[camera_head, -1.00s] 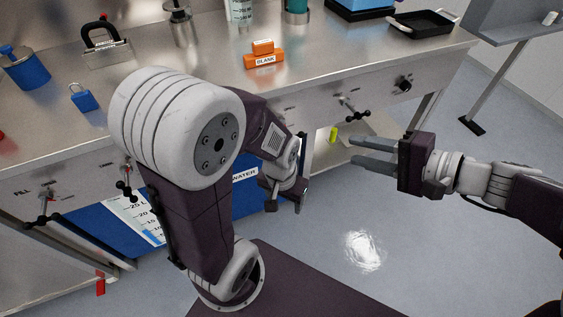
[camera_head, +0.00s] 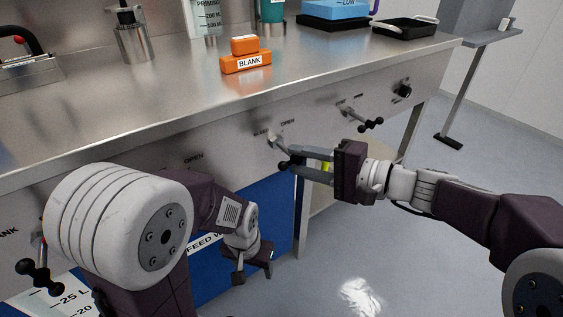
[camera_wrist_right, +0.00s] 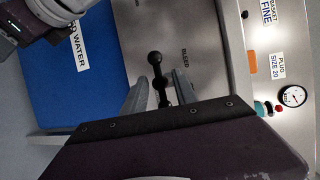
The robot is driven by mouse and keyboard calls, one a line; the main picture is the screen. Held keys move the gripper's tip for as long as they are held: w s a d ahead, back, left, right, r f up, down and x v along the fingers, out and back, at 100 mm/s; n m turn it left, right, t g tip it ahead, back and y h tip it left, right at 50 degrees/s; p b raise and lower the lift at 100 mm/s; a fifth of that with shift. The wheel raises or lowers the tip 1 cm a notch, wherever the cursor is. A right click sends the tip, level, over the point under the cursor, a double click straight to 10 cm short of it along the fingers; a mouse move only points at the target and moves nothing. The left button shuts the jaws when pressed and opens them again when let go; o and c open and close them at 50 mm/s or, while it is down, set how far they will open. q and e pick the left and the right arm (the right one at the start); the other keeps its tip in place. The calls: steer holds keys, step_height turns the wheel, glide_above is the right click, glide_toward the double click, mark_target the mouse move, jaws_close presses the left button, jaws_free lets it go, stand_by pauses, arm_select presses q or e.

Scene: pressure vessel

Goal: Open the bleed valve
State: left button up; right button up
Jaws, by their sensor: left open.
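The bleed valve (camera_head: 278,142) is on the bench's front panel, beside a BLEED label and an OPEN mark. Its black ball-ended handle also shows in the right wrist view (camera_wrist_right: 157,72). My right gripper (camera_head: 287,158) is open at the valve in the head view. In the wrist view its two fingers (camera_wrist_right: 161,82) lie on either side of the handle, with gaps visible. My left gripper (camera_head: 254,264) is open and empty, low in front of the blue feed water container. Part of the valve is hidden behind my right fingers.
Another black-handled valve (camera_head: 362,118) and a black knob (camera_head: 403,91) lie to the right on the panel. A third valve (camera_head: 38,275) is at far left. The blue feed water container (camera_head: 270,215) stands below. An orange BLANK block (camera_head: 246,60) sits on the bench.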

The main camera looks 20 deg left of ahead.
mark_target(294, 160)
steer(key=b+x, duration=0.1)
steer(key=x, duration=0.3)
steer(key=shift+f, duration=0.15)
steer(key=shift+w+a, duration=0.1)
steer(key=shift+a, duration=0.1)
jaws_close()
steer(key=shift+f, duration=0.1)
